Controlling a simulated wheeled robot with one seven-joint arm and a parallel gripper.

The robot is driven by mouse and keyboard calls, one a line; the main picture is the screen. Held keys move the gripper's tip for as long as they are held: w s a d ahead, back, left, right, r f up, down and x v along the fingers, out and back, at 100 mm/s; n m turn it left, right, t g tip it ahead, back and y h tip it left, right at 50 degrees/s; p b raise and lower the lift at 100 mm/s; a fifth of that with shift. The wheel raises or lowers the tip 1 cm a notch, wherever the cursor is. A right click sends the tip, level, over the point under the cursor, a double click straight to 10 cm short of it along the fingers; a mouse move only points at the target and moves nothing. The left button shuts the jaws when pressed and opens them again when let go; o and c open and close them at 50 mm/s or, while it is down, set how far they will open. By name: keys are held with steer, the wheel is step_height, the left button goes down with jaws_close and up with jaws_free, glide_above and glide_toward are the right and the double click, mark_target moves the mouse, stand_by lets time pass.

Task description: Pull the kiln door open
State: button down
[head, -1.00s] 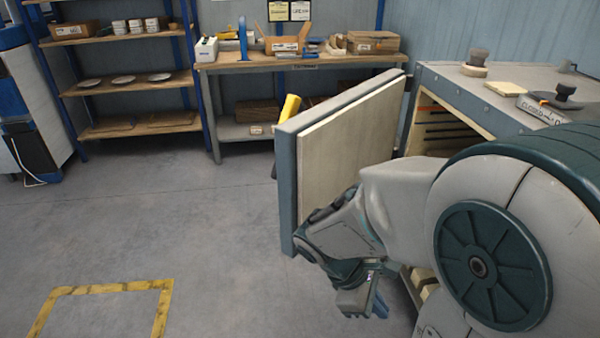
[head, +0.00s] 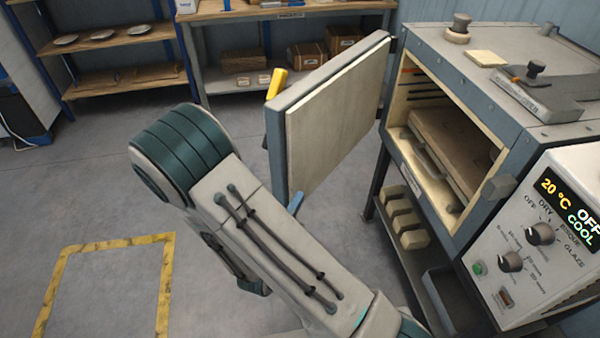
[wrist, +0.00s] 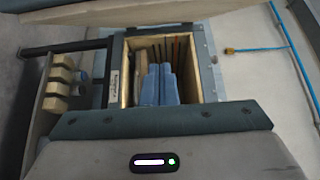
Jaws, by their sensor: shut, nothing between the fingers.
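The kiln door (head: 335,115) stands wide open, swung out from the kiln (head: 480,110). Its pale inner face points towards the chamber. A yellow handle (head: 276,83) shows past its left edge, on the outer side. The open chamber (head: 455,130) holds a shelf board and dark heating rods; it also shows in the wrist view (wrist: 205,65). My gripper (wrist: 158,83) has its blue fingers together and empty, pointing towards the chamber opening. In the head view my arm hides most of it; a small blue tip shows near the door's lower edge.
The control panel (head: 545,240) reads 20 °C, OFF, COOL. Several pale bricks (head: 405,222) sit on the stand below the kiln. A workbench (head: 290,12) and shelves (head: 110,40) stand behind. The floor at left, with a yellow marked square (head: 105,243), is clear.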

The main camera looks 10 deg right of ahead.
mark_target(299, 169)
steer(key=w+d+p, duration=0.1)
steer(key=w, duration=0.2)
steer(key=w+d, duration=0.1)
steer(key=w, duration=0.3)
steer(key=w+p, duration=0.1)
steer(key=w, duration=0.3)
steer(key=shift+d+p, duration=0.3)
steer(key=shift+d, duration=0.1)
steer(key=shift+w, duration=0.1)
